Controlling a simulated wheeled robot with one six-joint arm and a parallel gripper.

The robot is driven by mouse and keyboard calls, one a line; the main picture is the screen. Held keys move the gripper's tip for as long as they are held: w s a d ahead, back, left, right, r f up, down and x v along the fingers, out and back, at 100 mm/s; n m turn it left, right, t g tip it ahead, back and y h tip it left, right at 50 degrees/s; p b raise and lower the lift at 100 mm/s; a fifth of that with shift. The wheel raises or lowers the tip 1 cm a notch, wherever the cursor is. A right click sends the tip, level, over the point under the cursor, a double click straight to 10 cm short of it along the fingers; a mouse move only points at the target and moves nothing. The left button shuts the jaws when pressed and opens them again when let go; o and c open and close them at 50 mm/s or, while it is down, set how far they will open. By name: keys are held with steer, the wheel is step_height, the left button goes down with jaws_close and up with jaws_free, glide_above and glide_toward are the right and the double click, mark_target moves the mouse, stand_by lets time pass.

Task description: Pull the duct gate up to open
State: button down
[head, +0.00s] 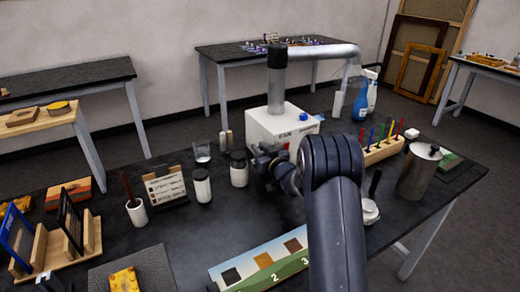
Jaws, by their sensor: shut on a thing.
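A white box unit (263,127) with dark lettering on its front stands on the dark table. My gripper (264,152) is low in front of the box, with my arm reaching in from the lower right. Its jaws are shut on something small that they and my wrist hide. I cannot make out the duct gate clearly, nor whether it is up or down.
Left of my gripper stand two white jars with dark lids (239,170) (202,186) and a glass (202,152). To the right are a pen rack (385,150), a metal canister (418,172) and blue bottles (361,101). A numbered sample board (262,262) lies in front.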

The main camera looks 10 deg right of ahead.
step_height(320, 180, up, 2)
steer(key=shift+r, duration=0.25)
steer(key=c, duration=1.6)
jaws_free()
steer(key=shift+c, duration=0.2)
steer(key=shift+s, duration=0.1)
steer(key=b+v, duration=0.1)
steer(key=v, duration=0.9)
steer(key=shift+s+d+b, duration=0.15)
steer(key=shift+s+b, duration=0.2)
steer(key=shift+b, duration=0.05)
